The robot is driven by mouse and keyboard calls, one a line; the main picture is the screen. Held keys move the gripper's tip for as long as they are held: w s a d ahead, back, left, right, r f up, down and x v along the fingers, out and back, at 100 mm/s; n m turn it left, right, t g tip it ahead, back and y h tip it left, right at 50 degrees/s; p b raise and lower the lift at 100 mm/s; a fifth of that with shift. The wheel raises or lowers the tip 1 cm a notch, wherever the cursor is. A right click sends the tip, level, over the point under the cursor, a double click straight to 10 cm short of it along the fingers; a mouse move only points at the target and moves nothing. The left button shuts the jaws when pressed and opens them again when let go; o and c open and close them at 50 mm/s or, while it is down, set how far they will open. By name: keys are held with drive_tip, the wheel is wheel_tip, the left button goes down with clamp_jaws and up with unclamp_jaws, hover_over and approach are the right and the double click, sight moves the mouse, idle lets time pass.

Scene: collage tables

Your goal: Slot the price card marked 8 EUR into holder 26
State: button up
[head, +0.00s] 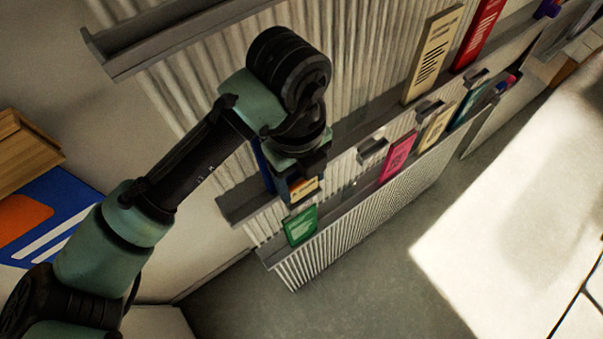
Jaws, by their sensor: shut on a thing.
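My gripper (296,178) points down in front of the ribbed rack, near its left end. It is shut on a small orange card (305,187) with dark print too small to read. The arm hides part of the card. A green card (300,226) stands on the lower ledge just below it. A pink card (398,157), a cream card (437,127) and a teal card (470,105) stand farther right along that row. Small grey holders (372,149) sit along the rack. I cannot read any holder number or an 8 EUR mark.
A tall cream item (433,53) and a red item (478,33) stand on the upper ledge. A blue item shows partly behind my gripper. A wooden block (25,150) and a blue-and-orange panel (45,215) are at left. The grey floor (400,290) is clear.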

drive_tip(key=shift+f, duration=0.15)
drive_tip(key=o, duration=1.3)
drive_tip(key=shift+s, duration=0.1)
drive_tip(key=shift+o, duration=0.2)
drive_tip(key=shift+w+a+r+p, duration=0.1)
drive_tip(key=shift+w+r+p, duration=0.05)
drive_tip(key=shift+r+p, duration=1.05)
drive_tip(key=shift+w+a+r+p, duration=0.15)
drive_tip(key=shift+r+p, duration=0.65)
drive_tip(key=shift+r, duration=0.8)
drive_tip(key=s+d+r+p, duration=0.1)
drive_tip(key=s+d, duration=0.3)
drive_tip(key=s, duration=0.1)
drive_tip(key=shift+s+d+r, duration=0.15)
drive_tip(key=shift+s+r, duration=0.1)
drive_tip(key=shift+s, duration=0.1)
